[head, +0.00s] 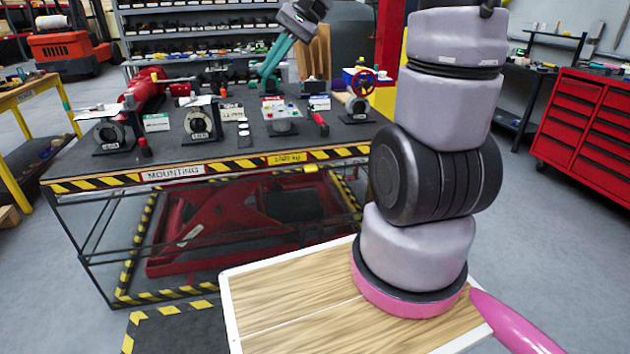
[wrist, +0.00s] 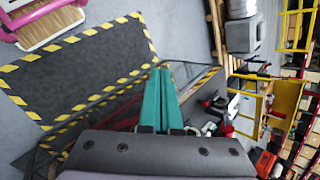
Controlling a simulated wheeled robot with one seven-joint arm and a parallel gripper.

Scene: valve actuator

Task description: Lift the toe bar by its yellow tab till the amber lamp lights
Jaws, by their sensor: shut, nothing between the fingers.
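My gripper (head: 265,76) has teal fingers and hangs over the back part of the workbench in the head view. In the wrist view its fingers (wrist: 160,72) lie side by side, closed together, with nothing between them. A control box (head: 281,109) with small coloured buttons stands mid-bench, in front of my gripper in the head view. Too little detail shows to tell whether any lamp is lit.
The workbench (head: 230,170) has a striped front edge and holds several valve bodies, a red actuator (head: 150,92) and a red handwheel (head: 364,81). A red frame (head: 245,225) lies beneath it. A striped mat (wrist: 85,70) covers the floor. A red tool cabinet (head: 590,125) stands right.

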